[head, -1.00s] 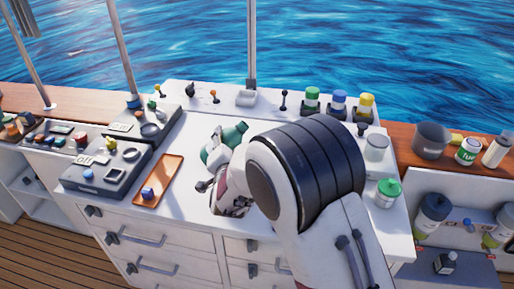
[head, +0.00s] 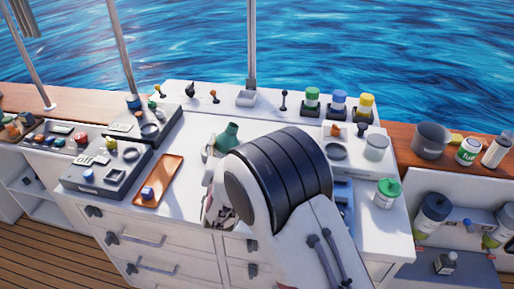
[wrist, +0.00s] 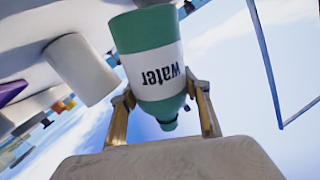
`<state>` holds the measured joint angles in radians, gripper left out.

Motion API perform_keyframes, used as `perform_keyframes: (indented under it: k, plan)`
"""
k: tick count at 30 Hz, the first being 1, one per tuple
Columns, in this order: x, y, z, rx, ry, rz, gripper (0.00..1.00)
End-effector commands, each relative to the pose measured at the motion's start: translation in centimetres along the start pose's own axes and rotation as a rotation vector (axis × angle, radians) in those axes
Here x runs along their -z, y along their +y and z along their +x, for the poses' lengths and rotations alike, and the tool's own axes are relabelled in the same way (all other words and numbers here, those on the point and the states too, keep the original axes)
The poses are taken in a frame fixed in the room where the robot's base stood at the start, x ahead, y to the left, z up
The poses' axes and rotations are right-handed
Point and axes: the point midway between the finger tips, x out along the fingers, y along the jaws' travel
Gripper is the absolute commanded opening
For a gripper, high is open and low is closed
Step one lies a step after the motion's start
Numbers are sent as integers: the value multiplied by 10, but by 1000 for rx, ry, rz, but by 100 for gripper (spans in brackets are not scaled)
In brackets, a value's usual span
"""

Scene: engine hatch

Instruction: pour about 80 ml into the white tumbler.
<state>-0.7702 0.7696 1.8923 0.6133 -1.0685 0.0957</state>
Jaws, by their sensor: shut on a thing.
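A teal bottle with a white "water" label (wrist: 160,68) is between the fingers of my gripper (wrist: 165,118) in the wrist view, with its narrow neck end toward the palm side of the picture. In the head view only part of the teal bottle (head: 229,137) shows past my arm, and its exact tilt is hard to judge. A plain white cylinder (wrist: 80,68), which looks like the white tumbler, is left of the bottle in the wrist view, apart from it in the picture. I cannot make it out in the head view. No liquid stream is visible.
An orange tray (head: 158,180) with a small blue item lies left of my arm. A green-lidded jar (head: 387,193) and a greyish cup (head: 376,147) stand to the right. Several capped bottles (head: 338,103) line the back. Control panels (head: 106,167) fill the left side.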

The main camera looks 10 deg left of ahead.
Motion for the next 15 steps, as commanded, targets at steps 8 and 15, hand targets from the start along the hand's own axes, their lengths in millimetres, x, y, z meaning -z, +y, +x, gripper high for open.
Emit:
perform_keyframes:
  k: [8,15]
  plan:
    - [-14,1,0,0,38,-138,16]
    - [-15,-2,0,2,69,-246,16]
